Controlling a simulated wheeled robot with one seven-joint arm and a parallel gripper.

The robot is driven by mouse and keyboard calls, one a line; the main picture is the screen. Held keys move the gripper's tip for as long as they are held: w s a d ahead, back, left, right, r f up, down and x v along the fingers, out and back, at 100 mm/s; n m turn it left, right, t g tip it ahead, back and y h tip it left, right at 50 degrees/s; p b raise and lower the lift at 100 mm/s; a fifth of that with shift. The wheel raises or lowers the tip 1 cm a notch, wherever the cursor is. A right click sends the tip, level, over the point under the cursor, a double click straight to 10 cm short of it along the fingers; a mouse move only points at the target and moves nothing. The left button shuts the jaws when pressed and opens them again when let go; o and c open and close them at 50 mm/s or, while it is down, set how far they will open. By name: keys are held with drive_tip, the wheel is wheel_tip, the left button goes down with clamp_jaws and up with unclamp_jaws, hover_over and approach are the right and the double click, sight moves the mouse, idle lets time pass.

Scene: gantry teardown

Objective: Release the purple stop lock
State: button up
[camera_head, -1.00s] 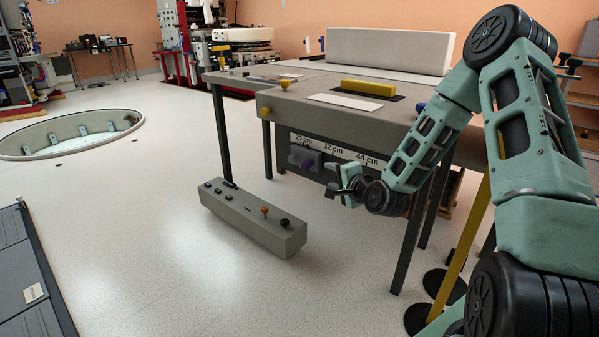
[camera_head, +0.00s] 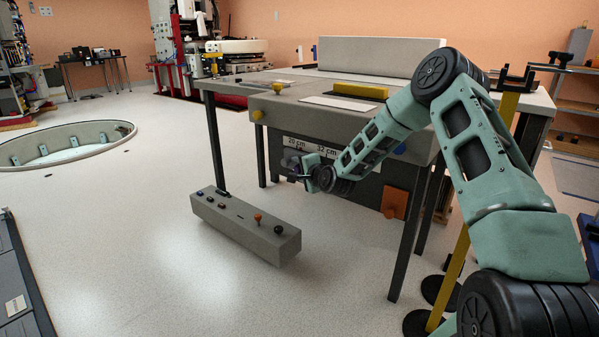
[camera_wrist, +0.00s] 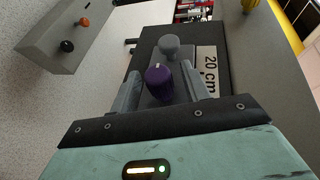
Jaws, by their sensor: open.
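The purple stop lock (camera_wrist: 158,82) is a round purple knob with a pale mark on its top, on a grey block. In the wrist view it shows between the two fingers of my gripper (camera_wrist: 161,76). The fingers are apart, with visible gaps on both sides of the knob. In the head view my gripper (camera_head: 303,172) is at the front panel of the bench, near the "20 cm" label; it largely hides the lock there. A grey knob (camera_wrist: 169,47) stands just beyond the purple one.
The "20 cm" label (camera_wrist: 209,72) is right of the block. A grey control box (camera_head: 240,228) with buttons and knobs lies on the floor in front of the bench (camera_head: 330,122). An orange part (camera_head: 394,203) hangs at the panel's right. Open floor lies left.

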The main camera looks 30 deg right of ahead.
drive_tip(key=c, duration=1)
